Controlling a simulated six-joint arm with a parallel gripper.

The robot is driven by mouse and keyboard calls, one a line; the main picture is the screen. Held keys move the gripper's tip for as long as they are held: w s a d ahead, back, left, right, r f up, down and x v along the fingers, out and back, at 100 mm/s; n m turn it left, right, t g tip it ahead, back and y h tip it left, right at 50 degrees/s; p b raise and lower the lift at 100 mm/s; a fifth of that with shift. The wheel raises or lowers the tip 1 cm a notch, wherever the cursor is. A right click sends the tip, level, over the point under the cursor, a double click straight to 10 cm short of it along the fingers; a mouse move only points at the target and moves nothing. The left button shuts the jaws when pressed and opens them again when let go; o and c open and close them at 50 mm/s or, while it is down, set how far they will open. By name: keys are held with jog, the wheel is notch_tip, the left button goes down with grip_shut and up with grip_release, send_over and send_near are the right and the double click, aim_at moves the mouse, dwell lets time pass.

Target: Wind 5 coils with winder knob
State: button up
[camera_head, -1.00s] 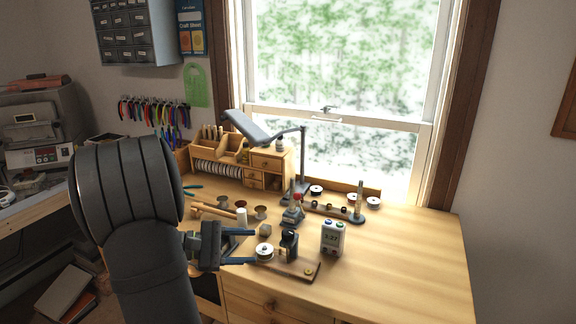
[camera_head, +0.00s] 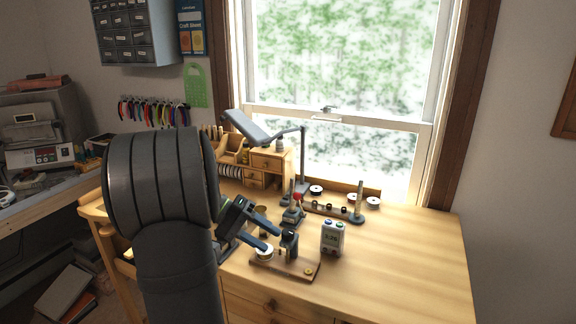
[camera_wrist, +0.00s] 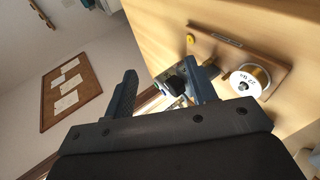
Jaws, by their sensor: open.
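The winder is a wooden base board (camera_head: 262,266) at the bench's front edge. It carries a wire spool (camera_head: 265,252) and a dark upright winder head (camera_head: 289,243). My gripper (camera_head: 273,241) is open, its blue fingers angled down and right just left of the winder head. In the wrist view the winder head with a dark round knob (camera_wrist: 175,85) appears between my two fingers (camera_wrist: 162,85), with no clear contact. The labelled spool (camera_wrist: 248,80) lies right of them. A white counter box (camera_head: 332,238) stands right of the winder; its display is too small to read.
A red-topped tool (camera_head: 293,212) stands behind the winder. Behind it are a rack of small spools (camera_head: 330,207), a grey lamp (camera_head: 252,127) and a wooden organizer (camera_head: 268,163). The bench's right side (camera_head: 410,250) is clear.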

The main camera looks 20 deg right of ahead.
jog(key=d+r+m+y, duration=0.1)
jog(key=m, duration=0.3)
notch_tip(320, 180, up, 14)
jog(key=f+m+t+y, duration=0.1)
jog(key=m+t+y, duration=0.6)
jog(key=m, duration=1.8)
send_over(287, 232)
jog(key=g+y, duration=0.1)
jog(key=shift+d+r+m+y, duration=0.2)
jog(key=shift+r+m+y, duration=0.2)
jog(key=shift+r+m, duration=0.85)
jog(key=shift+f, duration=0.15)
